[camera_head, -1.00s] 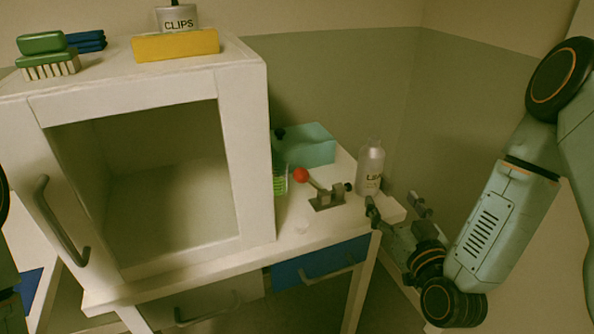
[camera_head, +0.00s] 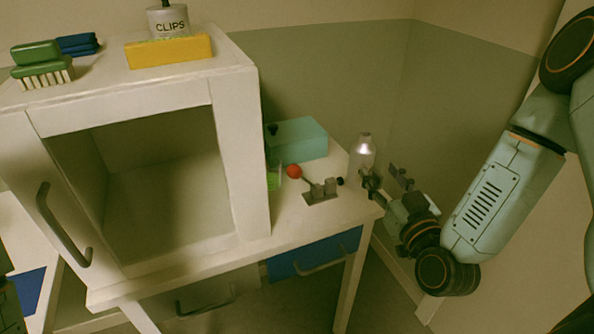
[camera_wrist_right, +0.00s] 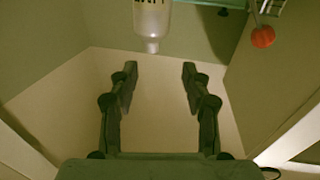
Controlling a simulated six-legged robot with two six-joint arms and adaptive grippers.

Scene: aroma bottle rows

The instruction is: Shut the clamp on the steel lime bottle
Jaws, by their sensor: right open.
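The steel bottle (camera_head: 363,152) stands upright at the right end of the white table; its label is partly covered by my gripper. In the right wrist view the bottle (camera_wrist_right: 152,22) is at the top, cut off by the edge. The clamp (camera_head: 321,191) sits on the table left of the bottle. Its lever with a red ball knob (camera_head: 294,171) leans to the left; the knob also shows in the wrist view (camera_wrist_right: 263,37). My right gripper (camera_head: 385,181) is open and empty, in front of the bottle and low beside it. My left gripper is out of view.
A teal box (camera_head: 300,139) and a green item stand behind the clamp. A white open-fronted cabinet (camera_head: 240,82) fills the left of the table. Blue (camera_head: 345,248) and white drawers hang below. There is free space right of the table.

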